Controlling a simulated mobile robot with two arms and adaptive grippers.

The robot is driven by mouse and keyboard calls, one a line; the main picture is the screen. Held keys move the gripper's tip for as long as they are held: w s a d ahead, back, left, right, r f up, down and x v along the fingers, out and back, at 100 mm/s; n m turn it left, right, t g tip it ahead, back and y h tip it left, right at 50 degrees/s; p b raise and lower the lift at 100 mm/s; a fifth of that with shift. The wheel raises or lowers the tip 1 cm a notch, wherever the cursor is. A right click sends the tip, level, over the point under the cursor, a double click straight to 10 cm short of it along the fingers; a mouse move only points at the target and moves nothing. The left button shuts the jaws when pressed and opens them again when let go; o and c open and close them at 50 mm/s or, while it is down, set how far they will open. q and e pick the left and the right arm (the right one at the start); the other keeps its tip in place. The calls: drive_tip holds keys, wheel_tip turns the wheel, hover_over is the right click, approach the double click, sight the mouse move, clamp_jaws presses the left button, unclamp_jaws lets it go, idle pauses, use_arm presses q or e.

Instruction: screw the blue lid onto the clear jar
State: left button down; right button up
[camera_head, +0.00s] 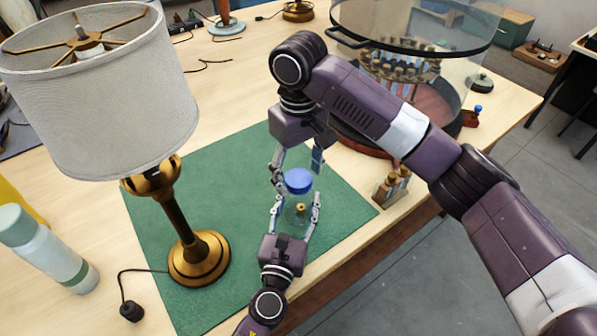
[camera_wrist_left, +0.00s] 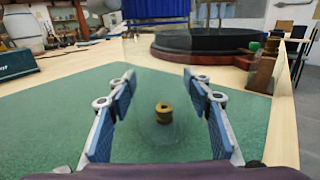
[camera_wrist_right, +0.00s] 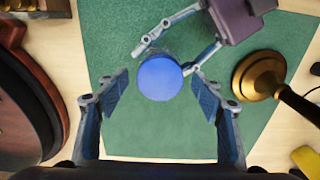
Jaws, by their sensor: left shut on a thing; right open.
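The clear jar (camera_head: 297,214) stands on the green mat (camera_head: 190,165), with a small brass piece (camera_wrist_left: 164,113) inside it. The blue lid (camera_head: 299,180) sits on top of the jar; I cannot tell whether it is threaded. It shows as a blue disc in the right wrist view (camera_wrist_right: 160,77). My left gripper (camera_head: 296,205) is shut on the jar, one finger on each side, from the front. My right gripper (camera_head: 297,166) is open above and behind the lid. Its fingers (camera_wrist_right: 160,95) lie to either side of the lid, apart from it.
A brass lamp (camera_head: 198,257) with a grey shade stands left on the mat. A glass dome on a dark round base (camera_head: 362,139) stands behind right. A small wooden block (camera_head: 391,187) is near the table's front edge. A bottle (camera_head: 48,250) stands at far left.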

drive_tip(key=shift+r, duration=0.15)
wheel_tip(320, 180, up, 12)
idle(0.4)
use_arm(q)
drive_tip(key=c, duration=0.9)
unclamp_jaws()
drive_tip(key=shift+c, duration=0.2)
drive_tip(key=shift+s, duration=0.15)
drive_tip(key=v, duration=1.1)
drive_tip(key=shift+s+a, duration=0.15)
drive_tip(key=shift+s, duration=0.25)
